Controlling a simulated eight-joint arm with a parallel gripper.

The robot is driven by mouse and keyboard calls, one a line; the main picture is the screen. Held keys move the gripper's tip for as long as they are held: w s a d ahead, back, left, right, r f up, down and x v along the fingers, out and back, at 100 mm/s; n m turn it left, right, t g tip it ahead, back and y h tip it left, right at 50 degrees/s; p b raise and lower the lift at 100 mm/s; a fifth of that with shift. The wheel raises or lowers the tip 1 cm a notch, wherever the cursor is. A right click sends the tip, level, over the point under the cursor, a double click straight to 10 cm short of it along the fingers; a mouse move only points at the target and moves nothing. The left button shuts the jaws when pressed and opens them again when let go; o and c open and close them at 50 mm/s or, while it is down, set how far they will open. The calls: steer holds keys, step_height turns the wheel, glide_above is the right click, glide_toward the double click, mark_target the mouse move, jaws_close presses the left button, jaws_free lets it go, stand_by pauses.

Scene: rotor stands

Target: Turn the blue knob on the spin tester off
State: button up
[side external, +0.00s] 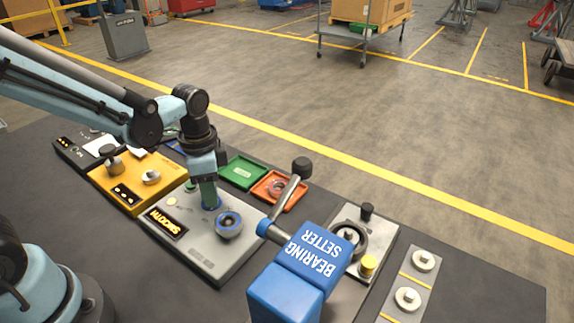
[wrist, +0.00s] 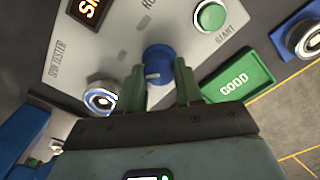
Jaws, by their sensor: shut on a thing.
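The spin tester (side external: 180,250) is a light grey panel with a lit display (side external: 166,223) reading SMOOTH; its panel also fills the top of the wrist view (wrist: 120,50). The blue knob (wrist: 158,57) sits on the panel between my two green fingertips, with a pale mark on its near side. My gripper (wrist: 159,72) is shut on the knob, one finger on each side. In the side view my gripper (side external: 209,192) points down at the panel and mostly hides the knob (side external: 212,206). The label by the knob is partly cut off.
A blue-rimmed bearing holder (side external: 229,224) stands close beside my gripper on the panel. The green START button (wrist: 209,16) is on the other side. Green (side external: 243,172) and orange (side external: 278,191) trays lie behind. The blue bearing setter (side external: 300,270) and its raised lever (side external: 287,203) stand right.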

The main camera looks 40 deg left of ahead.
steer(key=n, duration=0.5)
steer(key=shift+n, duration=0.3)
steer(key=n, duration=0.5)
steer(key=shift+a, duration=0.1)
steer(key=shift+n, duration=0.3)
steer(key=o, duration=1)
steer(key=shift+o, duration=0.2)
steer(key=shift+r, duration=0.1)
step_height(320, 180, up, 12)
